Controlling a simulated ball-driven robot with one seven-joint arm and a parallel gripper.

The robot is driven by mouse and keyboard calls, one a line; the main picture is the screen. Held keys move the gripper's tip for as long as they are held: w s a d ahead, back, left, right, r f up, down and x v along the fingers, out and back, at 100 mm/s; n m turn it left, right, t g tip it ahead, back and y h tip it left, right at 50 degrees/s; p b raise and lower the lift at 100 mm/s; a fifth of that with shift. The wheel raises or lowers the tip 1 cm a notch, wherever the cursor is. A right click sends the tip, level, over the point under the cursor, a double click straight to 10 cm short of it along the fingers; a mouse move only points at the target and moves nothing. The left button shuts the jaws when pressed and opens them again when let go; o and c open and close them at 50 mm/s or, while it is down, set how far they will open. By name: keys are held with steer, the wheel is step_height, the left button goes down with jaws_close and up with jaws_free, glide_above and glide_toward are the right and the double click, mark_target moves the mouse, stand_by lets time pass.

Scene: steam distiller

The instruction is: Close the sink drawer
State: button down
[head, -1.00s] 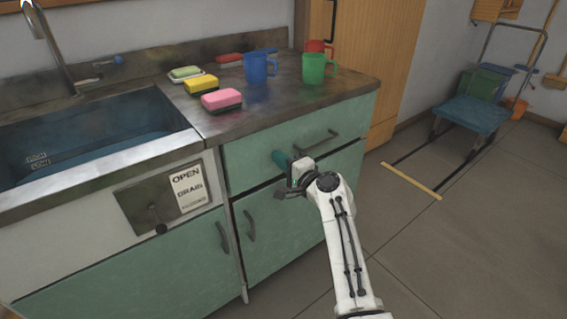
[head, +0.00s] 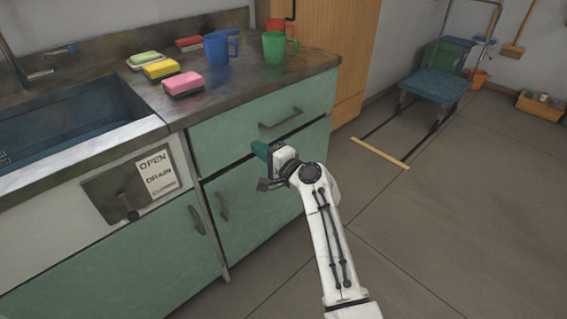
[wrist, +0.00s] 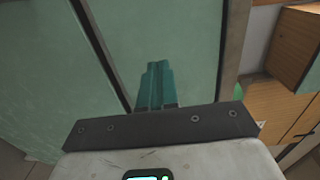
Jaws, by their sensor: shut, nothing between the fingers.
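The sink drawer (head: 235,125) is the green front under the countertop, right of the basin, with a dark bar handle (head: 281,119). It looks nearly flush with the cabinet; I cannot tell whether a small gap is left. My gripper (head: 259,150) is below and left of the handle, at the drawer's lower edge. Its teal fingers are shut together and empty. In the wrist view the fingers (wrist: 155,84) point at a green panel (wrist: 170,35) with a dark seam to its left. I cannot tell whether they touch it.
A green cabinet door (head: 250,210) is below the drawer. Sponges (head: 182,84), a blue mug (head: 217,49), and a green mug (head: 275,48) stand on the countertop (head: 245,80). The sink basin (head: 60,125) is at left. Floor (head: 450,230) at right is clear, with a blue cart (head: 435,87) beyond.

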steer(key=p+v, duration=0.2)
steer(key=v, duration=0.6)
steer(key=s+d+f+n+g+h, duration=0.6)
steer(key=s+d+f, duration=0.95)
steer(key=s, duration=0.25)
steer(key=s+d+f+n+g+h, duration=0.1)
steer(key=s+d+f+g+h, duration=0.1)
steer(key=s+d, duration=0.5)
steer(key=s+d+f+n+g+h, duration=0.1)
steer(key=s+d+f+h, duration=0.15)
steer(key=s, duration=0.85)
steer(key=s+d+r+g+h, duration=0.1)
steer(key=s+d+r, duration=0.15)
steer(key=s, duration=0.25)
steer(key=s+d+r+g+h, duration=0.1)
steer(key=s+d+g+h, duration=0.15)
steer(key=s, duration=0.35)
step_height(320, 180, up, 16)
steer(key=y+p, duration=0.1)
steer(key=p, duration=1.6)
steer(key=shift+w+n+t, duration=0.3)
steer(key=shift+t, duration=0.05)
steer(key=shift+r, duration=0.1)
